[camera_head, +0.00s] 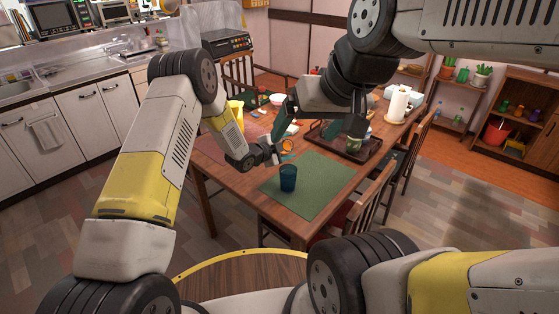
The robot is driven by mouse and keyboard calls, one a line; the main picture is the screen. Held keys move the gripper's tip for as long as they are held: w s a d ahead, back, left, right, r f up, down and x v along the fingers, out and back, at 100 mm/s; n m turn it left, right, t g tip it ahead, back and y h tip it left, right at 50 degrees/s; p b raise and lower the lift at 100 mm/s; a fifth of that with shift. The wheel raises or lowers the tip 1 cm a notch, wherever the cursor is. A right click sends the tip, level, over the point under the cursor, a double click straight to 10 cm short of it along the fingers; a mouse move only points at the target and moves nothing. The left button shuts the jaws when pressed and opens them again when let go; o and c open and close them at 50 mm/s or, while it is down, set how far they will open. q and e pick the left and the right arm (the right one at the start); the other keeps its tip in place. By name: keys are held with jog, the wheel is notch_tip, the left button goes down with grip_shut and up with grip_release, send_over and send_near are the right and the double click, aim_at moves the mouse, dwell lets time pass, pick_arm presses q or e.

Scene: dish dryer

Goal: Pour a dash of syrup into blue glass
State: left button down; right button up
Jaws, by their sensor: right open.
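The blue glass (288,178) stands upright on a green placemat (318,190) near the front of the wooden table. My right gripper (320,122) reaches in from the upper right, with its dark fingers spread wide over the table behind the glass. It is open. My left gripper (267,154) is low over the table, just behind and left of the glass and apart from it. Its fingertips are too small to tell whether they are open or shut. I cannot make out a syrup container for certain; my arms hide part of the table.
A dark tray (374,147) with a greenish jar (353,145) lies right of centre. A small orange item (287,145) is behind the glass. A paper towel roll (398,105) stands at the far right. Chairs flank the table. The placemat is clear around the glass.

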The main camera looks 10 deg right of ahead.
pick_arm(q)
jog(key=shift+w+r+p, duration=0.1)
jog(key=shift+r+p, duration=0.2)
dwell(0.9)
jog(key=shift+w+a+f+m+t+h+p, duration=0.15)
jog(key=shift+f+m+t+p, duration=0.1)
jog(key=shift+m+t+p, duration=0.45)
jog(key=shift+w+d+f+m+t+h+p, duration=0.15)
jog(key=shift+m+t+p, duration=0.25)
jog(key=shift+m+p, duration=0.5)
dwell(3.8)
